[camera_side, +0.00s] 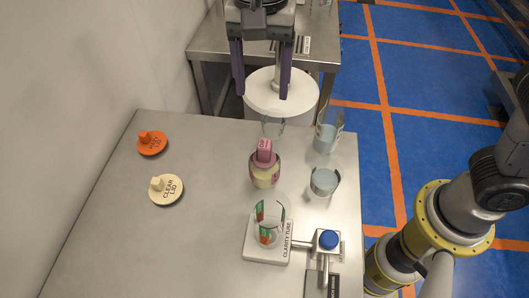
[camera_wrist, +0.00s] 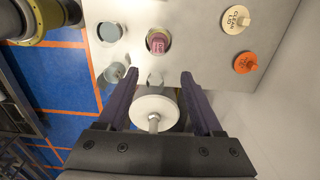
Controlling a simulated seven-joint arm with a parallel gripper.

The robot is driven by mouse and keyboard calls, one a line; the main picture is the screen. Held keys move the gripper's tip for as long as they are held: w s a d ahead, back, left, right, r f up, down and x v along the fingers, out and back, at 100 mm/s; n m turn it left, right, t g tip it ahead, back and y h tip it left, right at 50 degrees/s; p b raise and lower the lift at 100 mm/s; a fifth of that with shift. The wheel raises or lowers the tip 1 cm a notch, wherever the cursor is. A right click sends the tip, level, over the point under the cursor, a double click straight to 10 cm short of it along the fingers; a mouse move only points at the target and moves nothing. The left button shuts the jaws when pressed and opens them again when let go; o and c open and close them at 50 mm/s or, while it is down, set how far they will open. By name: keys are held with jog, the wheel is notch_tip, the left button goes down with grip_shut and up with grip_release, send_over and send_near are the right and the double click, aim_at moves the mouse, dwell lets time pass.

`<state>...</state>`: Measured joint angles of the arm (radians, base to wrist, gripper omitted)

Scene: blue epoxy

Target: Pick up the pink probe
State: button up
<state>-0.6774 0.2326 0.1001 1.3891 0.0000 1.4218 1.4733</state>
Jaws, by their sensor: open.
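The pink probe (camera_side: 264,153) stands in the mouth of a small cup (camera_side: 265,180) with yellowish contents on the steel table. Its pink top also shows in the wrist view (camera_wrist: 157,43), set in the round cup. My gripper (camera_side: 261,95) is open and empty, fingers pointing down, above and beyond the table's far edge in the side view. In the wrist view my gripper (camera_wrist: 162,72) has its two purple fingers spread, with the probe beyond the fingertips and apart from them. The lower part of the probe is hidden in the cup.
A clear glass (camera_side: 273,124) stands behind the probe. Blue-filled beakers (camera_side: 325,139) (camera_side: 324,181) are to its right. A glass on the clarity tube stand (camera_side: 256,250) is in front. A white disc (camera_side: 275,100) is behind.

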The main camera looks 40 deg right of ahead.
aim_at(264, 143)
jog(key=f, duration=1.3)
jog(key=shift+s+f, duration=0.25)
jog(key=shift+f, duration=0.15)
grip_shut()
dwell(0.9)
